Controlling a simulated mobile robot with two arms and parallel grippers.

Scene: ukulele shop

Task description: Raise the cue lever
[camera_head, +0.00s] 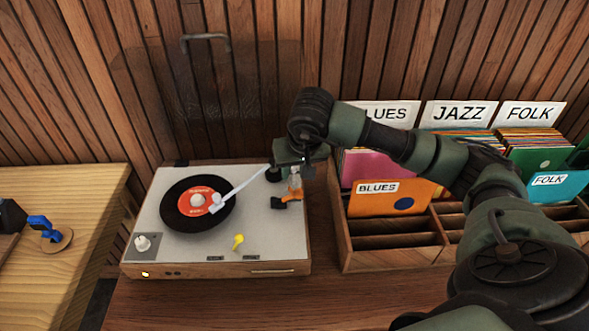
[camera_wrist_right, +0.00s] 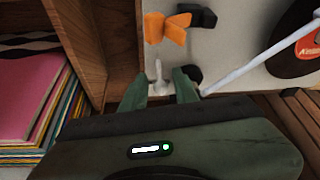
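The turntable (camera_head: 262,225) has a black record with a red label (camera_head: 199,201) on it. Its white tonearm (camera_head: 240,188) reaches over the record from the back right; the wrist view shows it too (camera_wrist_right: 250,64). A small pale upright lever (camera_wrist_right: 157,76) stands near the deck's right edge, beside an orange piece (camera_wrist_right: 166,28) and a black piece (camera_wrist_right: 203,17). I cannot tell for sure which part is the cue lever. My right gripper (camera_wrist_right: 158,84) is open, its two fingers on either side of the pale lever, with a gap visible. My left gripper is out of view.
A wooden record bin (camera_head: 392,243) with genre cards stands close to the right of the turntable. A raised clear lid with a handle (camera_head: 206,37) is behind the deck. A blue-handled item (camera_head: 44,225) lies left.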

